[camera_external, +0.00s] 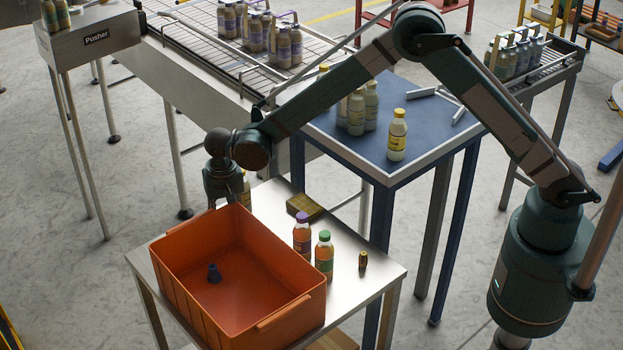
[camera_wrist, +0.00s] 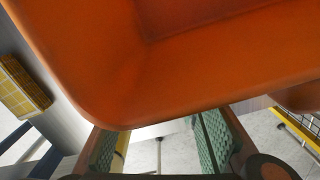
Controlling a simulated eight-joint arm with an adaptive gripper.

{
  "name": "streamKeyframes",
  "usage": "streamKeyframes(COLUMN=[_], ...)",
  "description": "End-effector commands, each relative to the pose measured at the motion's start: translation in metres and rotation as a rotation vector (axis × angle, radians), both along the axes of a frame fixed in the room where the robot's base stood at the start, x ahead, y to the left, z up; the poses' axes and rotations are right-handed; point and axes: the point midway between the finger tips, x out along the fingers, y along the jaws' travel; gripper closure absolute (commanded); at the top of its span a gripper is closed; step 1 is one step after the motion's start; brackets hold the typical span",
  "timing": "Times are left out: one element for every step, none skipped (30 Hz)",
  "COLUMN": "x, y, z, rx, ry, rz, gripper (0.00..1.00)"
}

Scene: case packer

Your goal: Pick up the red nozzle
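I see no red nozzle in either view. A small dark blue nozzle-like piece (camera_external: 214,273) stands on the floor of the orange bin (camera_external: 190,308). A small dark and yellow piece (camera_external: 363,260) stands on the metal table, right of the bottles. My gripper (camera_external: 222,200) points down at the bin's far left rim, and its fingertips are partly hidden there. In the wrist view my gripper (camera_wrist: 155,150) has its green-padded fingers apart with nothing between them. The bin's orange wall (camera_wrist: 200,75) fills the upper part of that view, close to the fingers.
Purple-capped (camera_external: 302,235) and green-capped (camera_external: 324,255) bottles stand right of the bin on the metal table (camera_external: 345,285). A yellow-brown block (camera_external: 304,207) lies behind them. A blue table (camera_external: 415,155) with bottles stands behind. The bin's raised walls are beside my gripper.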

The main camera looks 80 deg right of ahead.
Motion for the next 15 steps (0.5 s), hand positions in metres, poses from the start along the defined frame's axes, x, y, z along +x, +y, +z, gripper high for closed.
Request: streamKeyframes(x=[0.0000,0.0001,0.0001,0.0000,0.0001,0.0000,0.0000,0.0000,0.0000,0.0001,0.0001,0.0000,0.0000,0.0000,0.0001], y=[0.0000,0.0000,0.0000,0.0000,0.0000,0.0000,0.0000,0.0000,0.0000,0.0000,0.0000,0.0000,0.0000,0.0000,0.0000], z=[0.0001,0.0001,0.0001,0.0001,0.0002,0.0002,0.0002,0.0002,0.0003,0.0002,0.0002,0.0003,0.0003,0.0003,0.0003], rx=[0.000,0.000,0.000,0.000,0.000,0.000,0.000,0.000,0.000,0.000,0.000,0.000,0.000,0.000,0.000], ry=[0.000,0.000,0.000,0.000,0.000,0.000,0.000,0.000,0.000,0.000,0.000,0.000,0.000,0.000,0.000], rz=[0.000,0.000,0.000,0.000,0.000,0.000,0.000,0.000,0.000,0.000,0.000,0.000,0.000,0.000,0.000], gripper=[0.66,0.66,0.66,0.66,0.66,0.66,0.66,0.66,0.66,0.69,0.73,0.78,0.82,0.86,0.91])
